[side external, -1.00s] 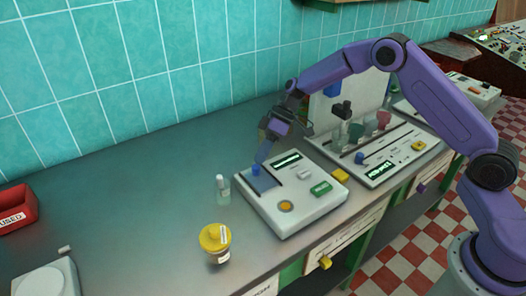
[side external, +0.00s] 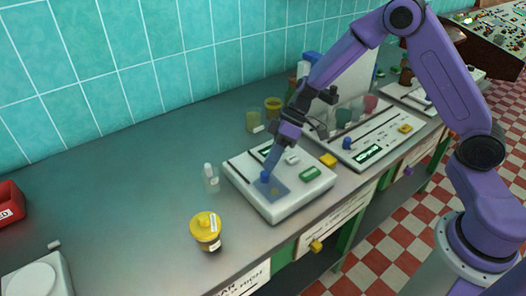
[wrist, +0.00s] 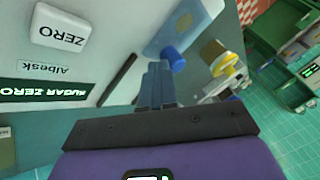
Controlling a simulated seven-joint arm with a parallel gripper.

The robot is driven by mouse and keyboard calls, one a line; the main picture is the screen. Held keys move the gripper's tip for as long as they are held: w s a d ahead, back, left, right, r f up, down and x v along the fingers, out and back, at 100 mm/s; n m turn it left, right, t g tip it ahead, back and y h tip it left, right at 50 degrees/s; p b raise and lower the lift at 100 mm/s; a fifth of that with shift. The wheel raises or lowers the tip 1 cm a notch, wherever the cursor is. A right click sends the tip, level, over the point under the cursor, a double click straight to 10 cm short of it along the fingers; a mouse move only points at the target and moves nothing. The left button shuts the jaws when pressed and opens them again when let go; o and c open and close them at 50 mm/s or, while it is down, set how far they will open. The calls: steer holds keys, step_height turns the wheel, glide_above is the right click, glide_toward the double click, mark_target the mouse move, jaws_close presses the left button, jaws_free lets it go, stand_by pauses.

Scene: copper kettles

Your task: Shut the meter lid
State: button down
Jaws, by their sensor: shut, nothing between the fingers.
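The meter (side external: 285,205) is a white box on the grey counter with a green display and buttons. Its lid (side external: 279,184) is a flat translucent blue plate with a blue knob (side external: 265,176), lying over the round orange spot, which shows through it. The knob (wrist: 172,58) and part of the lid (wrist: 187,27) also show in the wrist view. My gripper (side external: 268,168) is shut and empty, pointing down at the knob. In the wrist view its fingertips (wrist: 159,66) are right beside the knob; I cannot tell whether they touch it.
A second device (side external: 365,140) stands behind right. A red bin (side external: 9,203) is far left. The counter's left middle is clear.

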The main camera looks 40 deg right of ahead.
steer(key=shift+s, duration=0.55)
